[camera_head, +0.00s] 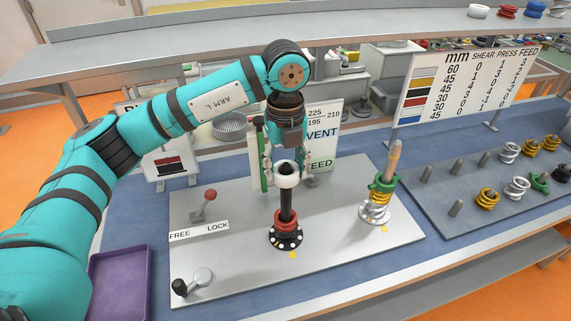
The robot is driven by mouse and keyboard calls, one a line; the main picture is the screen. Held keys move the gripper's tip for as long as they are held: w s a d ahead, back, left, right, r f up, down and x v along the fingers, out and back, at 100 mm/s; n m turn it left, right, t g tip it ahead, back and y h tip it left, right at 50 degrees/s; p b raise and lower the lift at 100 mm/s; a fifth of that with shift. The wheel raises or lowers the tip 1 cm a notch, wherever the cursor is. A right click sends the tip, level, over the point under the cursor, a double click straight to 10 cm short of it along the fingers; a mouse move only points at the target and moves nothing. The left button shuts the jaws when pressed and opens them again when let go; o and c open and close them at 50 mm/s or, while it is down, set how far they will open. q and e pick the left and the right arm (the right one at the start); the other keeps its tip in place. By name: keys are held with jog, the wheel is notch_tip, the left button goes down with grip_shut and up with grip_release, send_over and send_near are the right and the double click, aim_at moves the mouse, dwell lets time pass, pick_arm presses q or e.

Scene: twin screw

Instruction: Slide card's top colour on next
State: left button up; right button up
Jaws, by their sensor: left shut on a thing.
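My left gripper (283,161) points down over the near black shaft and is shut on a white ring (286,181). The dark shaft tip shows inside the ring, so the ring appears to be around the top of the shaft (287,205). A red element (287,222) sits low on that shaft, above a black flange with pale dots (286,239). My right gripper is out of view.
A table sign (465,83) stands at the back right; a VENT/FEED sign (322,135) is behind the shafts. A rack (460,180) with pegs and coloured springs is on the right. A red-knobbed lever (210,194), FREE/LOCK label (200,232), black-knobbed crank (181,286) and purple tray (118,283) are left.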

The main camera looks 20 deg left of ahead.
aim_at(285, 162)
pick_arm(q)
jog(key=shift+f+b, duration=2.3)
jog(key=shift+f, duration=0.75)
jog(key=o, duration=1.2)
jog(key=shift+o, duration=0.2)
jog(key=shift+r, duration=0.1)
notch_tip(285, 162, up, 12)
jog(key=shift+f, duration=0.1)
